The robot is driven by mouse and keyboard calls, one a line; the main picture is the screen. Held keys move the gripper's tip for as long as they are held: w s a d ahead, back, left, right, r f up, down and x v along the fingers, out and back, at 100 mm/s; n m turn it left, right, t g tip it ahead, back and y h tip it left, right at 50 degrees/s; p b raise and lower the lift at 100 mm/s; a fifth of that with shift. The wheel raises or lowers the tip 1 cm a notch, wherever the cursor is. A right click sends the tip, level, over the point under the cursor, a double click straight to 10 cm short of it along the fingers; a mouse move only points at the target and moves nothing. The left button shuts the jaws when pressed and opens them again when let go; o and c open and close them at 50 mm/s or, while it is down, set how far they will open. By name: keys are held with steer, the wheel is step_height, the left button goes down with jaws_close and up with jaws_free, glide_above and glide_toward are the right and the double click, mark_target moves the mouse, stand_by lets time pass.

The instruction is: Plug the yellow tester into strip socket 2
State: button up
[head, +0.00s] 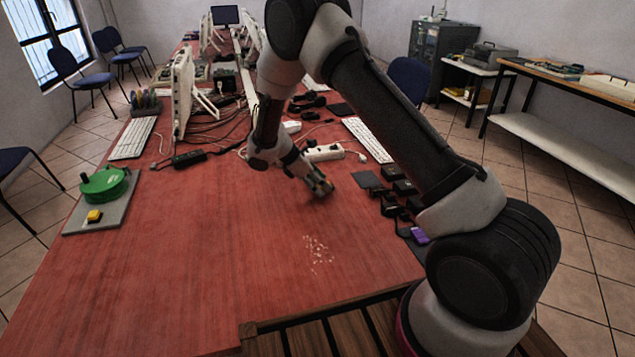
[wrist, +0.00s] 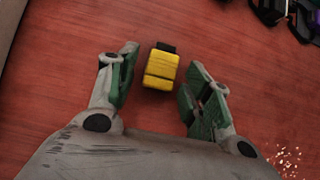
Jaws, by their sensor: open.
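The yellow tester (wrist: 161,72), a small yellow block with a black end, lies on the red table in the wrist view. My gripper (wrist: 161,59) is open, with one green-padded finger on each side of the tester. Gaps of red table show between the tester and both fingers. In the head view my gripper (head: 320,188) is low over the table and the tester is hidden by it. A white power strip (head: 323,152) lies just beyond my gripper; its socket numbers are too small to read.
Black adapters (head: 392,172) and a purple item (head: 420,235) line the right table edge. A green reel (head: 104,183) and a yellow block (head: 94,216) are on a grey board at left. Pale crumbs (head: 318,253) lie in front. Cables (head: 215,135) clutter the back; the middle-left table is clear.

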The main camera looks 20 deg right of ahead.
jaws_close()
steer(key=shift+r, duration=3.55)
